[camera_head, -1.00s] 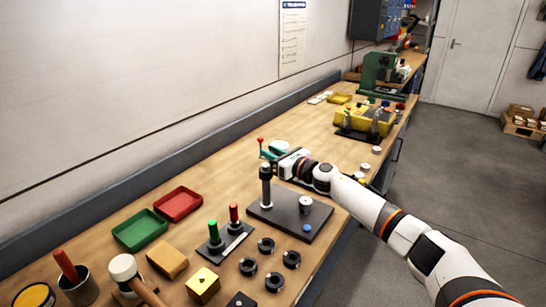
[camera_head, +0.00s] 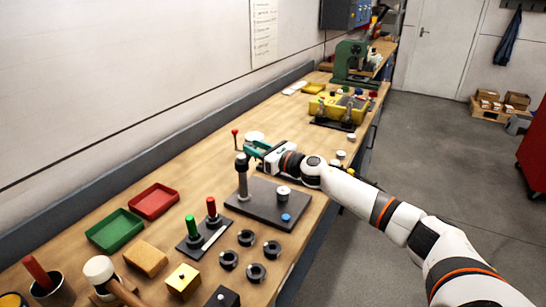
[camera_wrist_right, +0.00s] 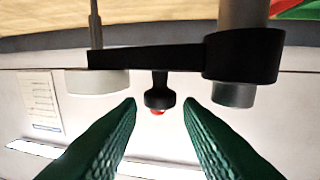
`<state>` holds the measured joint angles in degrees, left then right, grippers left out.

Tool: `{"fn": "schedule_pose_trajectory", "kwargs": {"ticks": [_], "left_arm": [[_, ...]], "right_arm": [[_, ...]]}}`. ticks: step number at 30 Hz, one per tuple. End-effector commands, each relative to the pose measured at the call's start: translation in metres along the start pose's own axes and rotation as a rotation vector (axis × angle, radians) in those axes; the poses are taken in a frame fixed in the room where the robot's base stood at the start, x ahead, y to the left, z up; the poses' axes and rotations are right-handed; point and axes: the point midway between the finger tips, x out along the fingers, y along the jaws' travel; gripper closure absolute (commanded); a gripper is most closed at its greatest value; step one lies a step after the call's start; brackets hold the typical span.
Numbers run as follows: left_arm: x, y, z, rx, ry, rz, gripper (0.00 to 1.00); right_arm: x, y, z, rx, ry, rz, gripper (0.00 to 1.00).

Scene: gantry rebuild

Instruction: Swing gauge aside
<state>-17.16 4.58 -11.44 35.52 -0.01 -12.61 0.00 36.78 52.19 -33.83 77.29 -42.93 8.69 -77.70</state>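The gauge stand has a dark base plate (camera_head: 296,207) and an upright post (camera_head: 243,182) on the bench. In the right wrist view, which shows the scene upside down, a black arm (camera_wrist_right: 150,57) runs from the clamp (camera_wrist_right: 243,57) on the post to the gauge's white round body (camera_wrist_right: 97,81). A black knob (camera_wrist_right: 159,97) projects from the arm, with red at its end. My right gripper (camera_wrist_right: 160,103) is open, its green fingers on either side of the knob with gaps showing. In the head view, my right gripper (camera_head: 255,150) is just behind the post. My left gripper is out of view.
Red (camera_head: 154,201) and green (camera_head: 115,231) trays lie left of the stand. A small stand with green and red handles (camera_head: 201,242) and several dark rings (camera_head: 246,238) are in front. A yellow fixture (camera_head: 340,108) is farther back.

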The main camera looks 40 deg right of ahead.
Motion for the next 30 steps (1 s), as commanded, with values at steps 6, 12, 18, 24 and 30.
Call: {"fn": "schedule_pose_trajectory", "kwargs": {"ticks": [6,12,18,24,30], "left_arm": [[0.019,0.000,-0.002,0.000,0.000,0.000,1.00],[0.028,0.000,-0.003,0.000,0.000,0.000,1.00],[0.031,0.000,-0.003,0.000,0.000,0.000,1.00],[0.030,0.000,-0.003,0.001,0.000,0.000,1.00],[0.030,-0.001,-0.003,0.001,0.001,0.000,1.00]], "right_arm": [[-0.049,0.001,0.006,-0.003,-0.005,0.000,0.67],[-0.073,0.001,0.004,0.001,-0.002,0.001,0.67],[-0.081,0.000,0.001,0.001,-0.001,-0.001,0.67],[-0.081,0.000,0.000,0.001,-0.001,-0.001,0.67],[-0.081,0.000,0.000,0.001,-0.001,-0.001,0.67]]}}
